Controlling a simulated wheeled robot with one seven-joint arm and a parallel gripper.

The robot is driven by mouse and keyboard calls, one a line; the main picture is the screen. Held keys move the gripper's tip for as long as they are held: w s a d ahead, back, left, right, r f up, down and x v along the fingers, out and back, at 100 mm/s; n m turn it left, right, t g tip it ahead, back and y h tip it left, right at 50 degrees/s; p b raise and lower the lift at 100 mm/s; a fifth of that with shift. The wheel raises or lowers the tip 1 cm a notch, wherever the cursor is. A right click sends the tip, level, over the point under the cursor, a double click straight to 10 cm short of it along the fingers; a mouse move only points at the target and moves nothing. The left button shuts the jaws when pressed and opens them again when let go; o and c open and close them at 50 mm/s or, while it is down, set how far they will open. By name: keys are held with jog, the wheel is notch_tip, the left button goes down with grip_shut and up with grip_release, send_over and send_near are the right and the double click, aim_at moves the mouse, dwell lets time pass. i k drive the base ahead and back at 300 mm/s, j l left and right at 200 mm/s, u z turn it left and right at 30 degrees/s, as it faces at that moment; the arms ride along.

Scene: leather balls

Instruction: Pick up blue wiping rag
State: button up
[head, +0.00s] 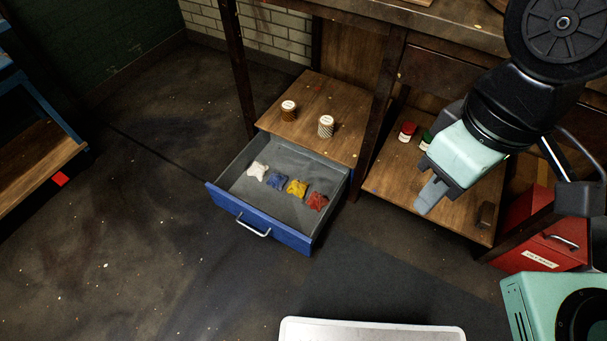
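The blue wiping rag (277,181) lies crumpled in the open drawer (262,239), between a white rag (257,170) on its left and a yellow rag (297,187) on its right. A red rag (317,201) lies at the right end of the row. The drawer has a blue front and grey inside. My gripper (430,196) hangs to the right of the drawer and apart from the rags, pointing down and left. Its fingers overlap in this view, so I cannot tell whether it is open or shut. I see nothing held.
Two small containers (288,111) (326,126) stand on the wooden top above the drawer. Red and green jars (407,131) stand on the shelf behind my gripper. A dark table leg (378,120) rises right of the drawer. The floor left of the drawer is clear.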

aim_at(277, 181)
jog(key=i+j, duration=0.1)
jog(key=j, duration=0.3)
jog(key=i+j, duration=0.1)
jog(key=j, duration=0.35)
jog(key=i+j, duration=0.1)
jog(key=j, duration=0.3)
jog(key=i+j, duration=0.15)
jog(key=j, duration=0.25)
jog(key=i+j+z, duration=0.1)
jog(key=j, duration=0.3)
